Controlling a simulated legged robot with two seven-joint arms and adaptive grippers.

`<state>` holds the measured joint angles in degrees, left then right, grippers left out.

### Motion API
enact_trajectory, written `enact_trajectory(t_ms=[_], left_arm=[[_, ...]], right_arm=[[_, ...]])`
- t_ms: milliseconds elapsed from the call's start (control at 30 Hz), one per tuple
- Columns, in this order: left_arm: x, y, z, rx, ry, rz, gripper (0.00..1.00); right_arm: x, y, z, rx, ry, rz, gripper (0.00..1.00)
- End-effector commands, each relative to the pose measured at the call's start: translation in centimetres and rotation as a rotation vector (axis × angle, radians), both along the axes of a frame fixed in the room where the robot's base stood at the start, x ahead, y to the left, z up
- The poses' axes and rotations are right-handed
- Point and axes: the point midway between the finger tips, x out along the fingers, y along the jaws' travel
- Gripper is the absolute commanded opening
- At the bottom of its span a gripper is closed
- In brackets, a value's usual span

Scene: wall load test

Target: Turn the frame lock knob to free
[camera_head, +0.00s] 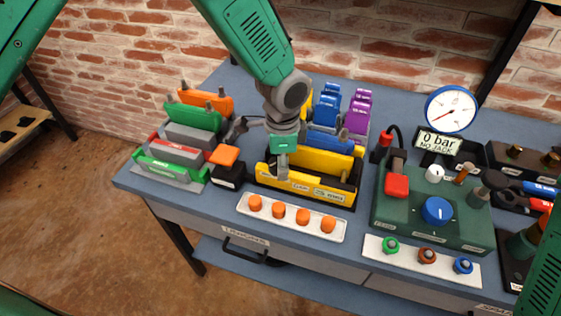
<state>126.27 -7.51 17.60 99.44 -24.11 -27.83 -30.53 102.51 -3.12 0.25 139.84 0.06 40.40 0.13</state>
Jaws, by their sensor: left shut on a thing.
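My left gripper (282,165) comes down from the top of the picture to the front wall of the yellow and black frame (322,192). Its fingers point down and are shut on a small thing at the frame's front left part. The fingers hide most of that thing; by its place it is the frame lock knob, but its turn position cannot be read. Labels on the yellow front wall are too small to read surely. My right gripper is not in view; a green part of my arm shows at the lower right.
Left of the frame stand an orange-topped black block (225,163) and several coloured blocks. In front lies a white strip with orange knobs (278,211). To the right is a green panel (405,215) with a blue knob (437,210), and behind it a gauge (450,109) and "0 bar" sign.

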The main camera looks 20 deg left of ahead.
Motion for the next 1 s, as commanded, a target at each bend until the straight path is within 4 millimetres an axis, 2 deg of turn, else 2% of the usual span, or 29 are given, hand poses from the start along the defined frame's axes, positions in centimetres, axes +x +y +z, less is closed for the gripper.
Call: enact_trajectory(t_ms=[1000], left_arm=[[0.1,1.0,0.4,-0.001,-0.003,0.003,0.07]], right_arm=[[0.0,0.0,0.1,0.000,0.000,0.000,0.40]])
